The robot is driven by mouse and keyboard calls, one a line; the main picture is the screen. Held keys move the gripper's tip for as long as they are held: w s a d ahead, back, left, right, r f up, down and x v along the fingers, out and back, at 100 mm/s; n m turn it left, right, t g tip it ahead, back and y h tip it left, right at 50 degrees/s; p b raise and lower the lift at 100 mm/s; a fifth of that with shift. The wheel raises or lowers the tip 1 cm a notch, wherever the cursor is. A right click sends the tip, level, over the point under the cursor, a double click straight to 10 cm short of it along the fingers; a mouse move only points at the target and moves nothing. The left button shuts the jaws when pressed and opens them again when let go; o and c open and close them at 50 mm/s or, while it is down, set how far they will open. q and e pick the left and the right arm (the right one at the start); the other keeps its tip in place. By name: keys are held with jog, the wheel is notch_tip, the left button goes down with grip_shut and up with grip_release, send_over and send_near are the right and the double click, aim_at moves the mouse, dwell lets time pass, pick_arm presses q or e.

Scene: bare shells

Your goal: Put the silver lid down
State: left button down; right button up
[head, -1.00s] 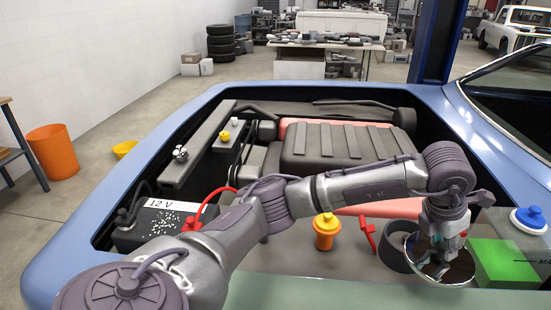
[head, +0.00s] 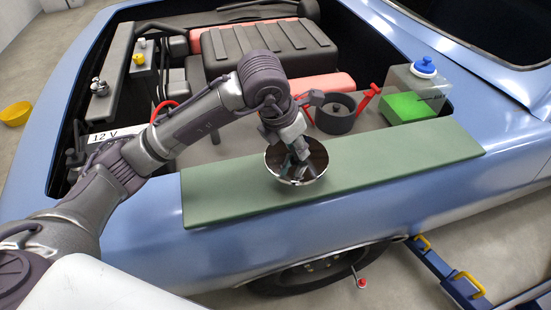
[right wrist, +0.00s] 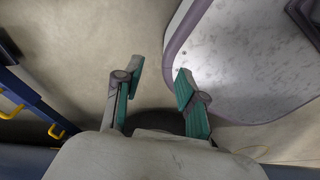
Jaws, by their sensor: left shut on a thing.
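The silver lid (head: 290,172) is a shiny round dish-like piece in the head view, over the green mat (head: 400,153) on the car's fender. My left gripper (head: 300,150) is shut on the lid from above. I cannot tell whether the lid touches the mat. My right gripper (right wrist: 155,85) shows in the right wrist view, its two green-padded fingers apart with nothing between them.
Behind the mat are a black open ring-shaped holder (head: 336,114), a red handle (head: 369,97) and a clear tank with green fluid (head: 408,106) and a blue cap (head: 424,66). The mat is bare on both sides of the lid.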

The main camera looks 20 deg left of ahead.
aim_at(274, 157)
pick_arm(q)
jog(key=a, duration=0.1)
jog(key=a+f, duration=0.1)
jog(key=a, duration=0.1)
jog(key=shift+s+f, duration=0.3)
jog(key=shift+s, duration=0.05)
jog(key=shift+a+f+p, duration=0.2)
jog(key=shift+a+p, duration=0.1)
jog(key=shift+a, duration=0.05)
jog(key=shift+f, duration=0.25)
notch_tip(274, 157, down, 3)
jog(key=shift+f+p, duration=0.15)
jog(key=shift+p, duration=0.45)
jog(key=shift+f, duration=0.2)
pick_arm(e)
jog(key=shift+s+a+r, duration=0.1)
jog(key=shift+s+r, duration=0.2)
jog(key=shift+r, duration=0.25)
jog(key=shift+s+a+r, duration=0.1)
jog(key=shift+s+r, duration=0.15)
jog(key=shift+r, duration=0.25)
